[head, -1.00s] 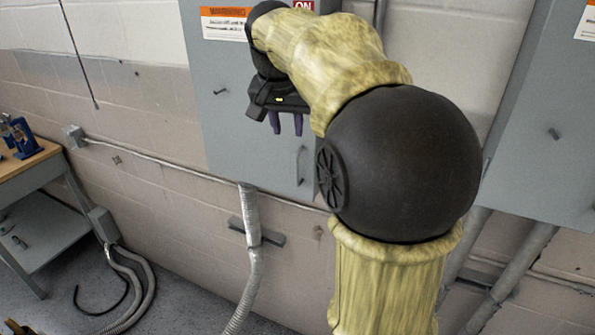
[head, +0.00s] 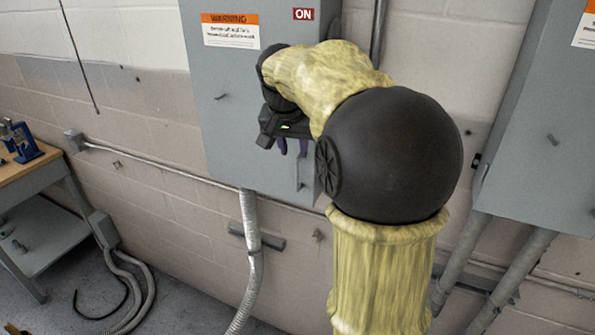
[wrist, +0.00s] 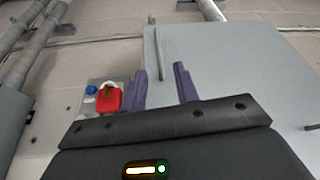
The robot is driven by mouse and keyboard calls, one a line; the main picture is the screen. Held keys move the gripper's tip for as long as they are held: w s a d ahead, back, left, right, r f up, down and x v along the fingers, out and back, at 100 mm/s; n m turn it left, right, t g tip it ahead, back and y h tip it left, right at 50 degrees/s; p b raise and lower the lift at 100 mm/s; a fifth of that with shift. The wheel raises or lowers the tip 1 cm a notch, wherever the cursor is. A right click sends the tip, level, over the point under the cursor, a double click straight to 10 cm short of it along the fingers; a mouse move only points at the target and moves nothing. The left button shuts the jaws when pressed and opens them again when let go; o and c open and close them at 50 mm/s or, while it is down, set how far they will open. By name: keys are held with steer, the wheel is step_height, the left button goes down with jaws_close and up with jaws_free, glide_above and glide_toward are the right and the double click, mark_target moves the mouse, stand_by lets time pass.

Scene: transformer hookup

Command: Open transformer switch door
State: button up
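The grey switch door (head: 240,120) is the shut front of a wall cabinet, with an orange-topped warning label and a red ON sign. Its slim upright handle (head: 299,172) is near the lower right edge. My gripper (head: 292,147) is in front of the door, just above the handle in the head view. In the wrist view the two purple fingers (wrist: 162,84) are apart with nothing between them. The handle (wrist: 160,53) lies beyond the fingertips, roughly in line with the gap. I see no contact with it.
A red padlock (wrist: 108,98) and a blue round part (wrist: 91,90) are beside the door in the wrist view. Another grey cabinet (head: 550,130) stands at right. A conduit (head: 251,240) runs down below the door. A workbench (head: 30,190) is at far left.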

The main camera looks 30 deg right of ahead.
mark_target(296, 165)
steer(key=p+x, duration=0.1)
steer(key=x, duration=0.9)
steer(key=shift+d+f, duration=0.1)
steer(key=shift+f, duration=0.05)
jaws_close()
